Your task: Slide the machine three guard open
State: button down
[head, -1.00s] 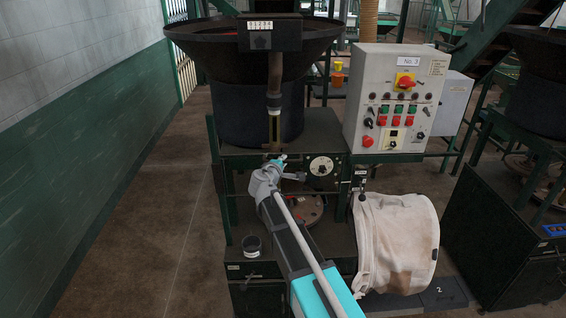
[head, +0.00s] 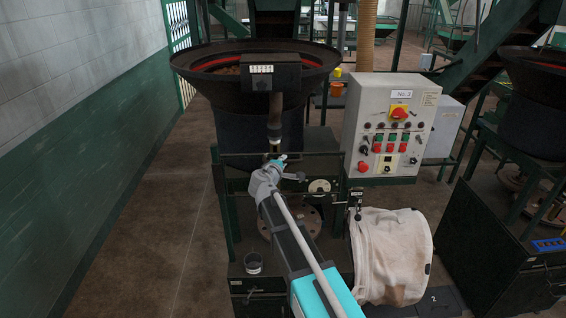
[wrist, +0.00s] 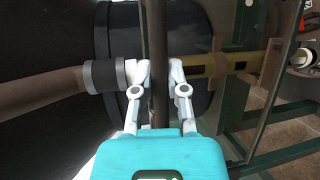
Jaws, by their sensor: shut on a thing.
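Machine three stands in the middle of the head view, below its wide dark hopper (head: 225,62). Its guard shows as a dark thin-barred frame (head: 315,154) across the machine's front. My gripper (head: 279,162) is at this frame, in front of the hopper's outlet pipe. In the wrist view my gripper (wrist: 161,78) has its white fingers on both sides of a dark bar (wrist: 160,45) and is shut on it. The guard's lower edge is hard to make out behind my arm.
A grey control box (head: 390,127) marked No.3 stands right of the machine. A pale fabric bag (head: 390,255) hangs at lower right. Open floor (head: 150,230) lies left, beside the wall.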

jog(key=shift+r, duration=0.15)
jog(key=c, duration=0.6)
grip_release()
jog(key=shift+c, duration=0.2)
notch_tip(320, 180, down, 30)
jog(key=b, duration=3)
jog(key=p+v, duration=0.3)
jog(key=v, duration=1)
jog(key=shift+s+r, duration=0.3)
jog(key=shift+r, duration=0.15)
jog(key=shift+a, duration=0.1)
